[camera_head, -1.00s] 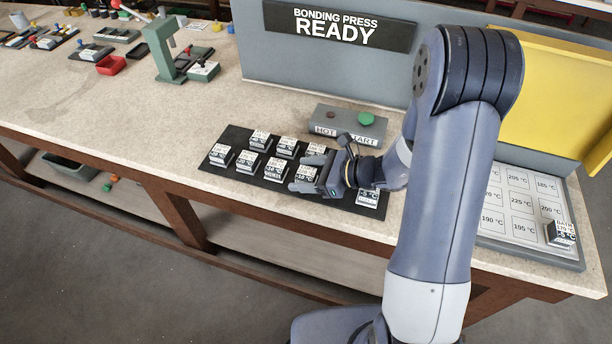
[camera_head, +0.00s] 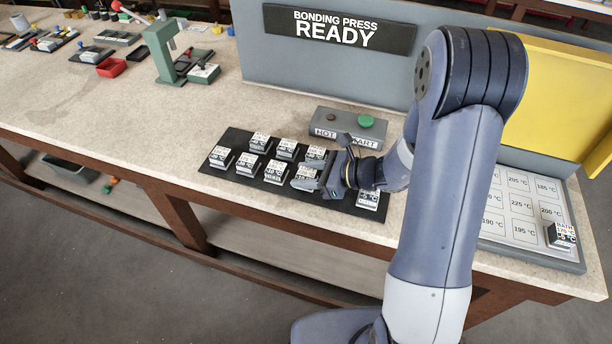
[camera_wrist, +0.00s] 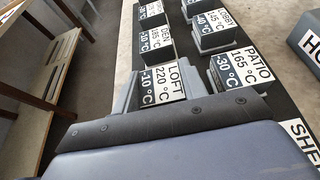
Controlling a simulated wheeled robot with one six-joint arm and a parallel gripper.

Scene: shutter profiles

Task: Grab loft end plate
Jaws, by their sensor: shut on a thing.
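The loft end plate (camera_wrist: 163,84) is a grey block with a black-and-white label reading LOFT, 220 °C and -10 °C. It lies between the fingers of my gripper (camera_wrist: 168,88) in the wrist view. In the head view my gripper (camera_head: 309,175) is over the right part of the black mat (camera_head: 235,140), its fingers closed on the sides of the plate (camera_head: 306,173). The plate appears still at mat level. My fingers partly hide its sides.
Similar labelled plates stand close around, including the patio plate (camera_wrist: 243,68) beside my right finger. The button box (camera_head: 347,127) is just behind the mat. A grid tray (camera_head: 515,260) with one plate (camera_head: 561,235) is at the right.

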